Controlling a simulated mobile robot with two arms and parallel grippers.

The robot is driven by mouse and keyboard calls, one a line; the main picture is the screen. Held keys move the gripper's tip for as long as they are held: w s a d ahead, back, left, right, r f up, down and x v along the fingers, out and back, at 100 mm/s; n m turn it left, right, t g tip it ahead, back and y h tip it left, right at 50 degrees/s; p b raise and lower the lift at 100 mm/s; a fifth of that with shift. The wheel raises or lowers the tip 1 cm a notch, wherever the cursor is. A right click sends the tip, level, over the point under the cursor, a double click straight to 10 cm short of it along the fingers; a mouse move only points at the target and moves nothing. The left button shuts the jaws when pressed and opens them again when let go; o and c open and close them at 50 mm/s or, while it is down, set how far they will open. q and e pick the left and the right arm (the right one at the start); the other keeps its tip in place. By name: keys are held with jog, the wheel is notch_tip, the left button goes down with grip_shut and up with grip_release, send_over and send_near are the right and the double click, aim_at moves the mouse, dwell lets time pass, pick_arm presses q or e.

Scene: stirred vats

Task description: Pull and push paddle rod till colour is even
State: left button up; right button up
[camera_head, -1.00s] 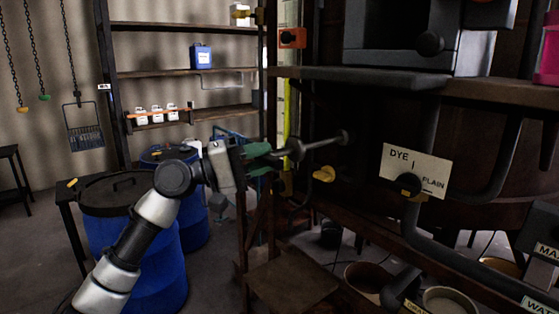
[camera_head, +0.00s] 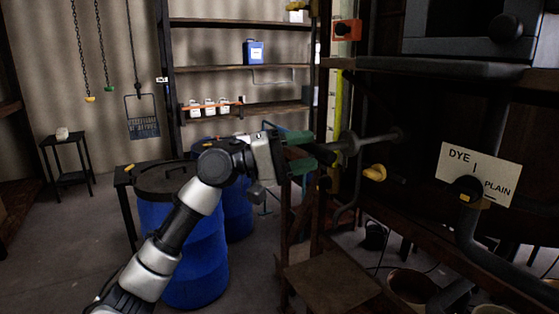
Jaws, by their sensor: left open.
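The paddle rod (camera_head: 374,139) is a dark grey bar with a round collar near its left end. It runs level out of the dark vat housing at centre right. My left gripper (camera_head: 318,151) has green fingers, is open, and points right at the rod's outer end. A dark end piece of the rod shows close to the fingertips. I cannot tell whether it lies between them or touches them. The liquid and its colour are hidden inside the vat. My right gripper is out of view.
A yellow-handled valve (camera_head: 374,172) sits just below the rod. A DYE/PLAIN sign (camera_head: 480,172) hangs at right. A wooden step (camera_head: 330,281) stands below the gripper. Blue drums (camera_head: 185,245) stand by my left arm.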

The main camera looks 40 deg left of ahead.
pick_arm(q)
jog(key=b+v, duration=0.3)
jog(key=v, duration=0.6)
